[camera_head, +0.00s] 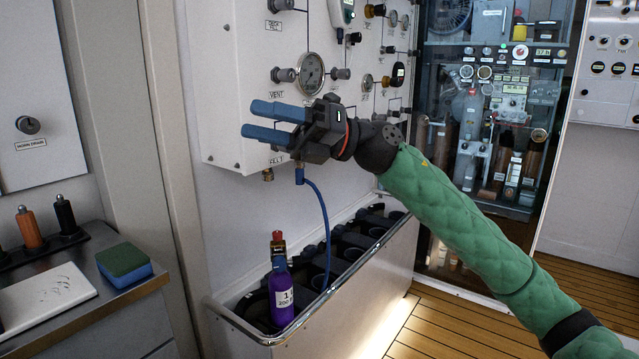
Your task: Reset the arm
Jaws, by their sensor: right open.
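My right arm, in a green quilted sleeve, comes in from the lower right. My right gripper (262,121) is open and empty, its two blue fingers pointing left in front of the white gauge panel (230,75). The gripper hides part of the panel's lower edge and a label. My left gripper is not in view.
A purple bottle (281,297) stands in the rack (268,340) below the panel. A blue hose (325,215) hangs from the panel down to the rack. A counter at left holds a sponge (124,264), a white board (42,300) and orange (29,228) and black handles (65,216).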

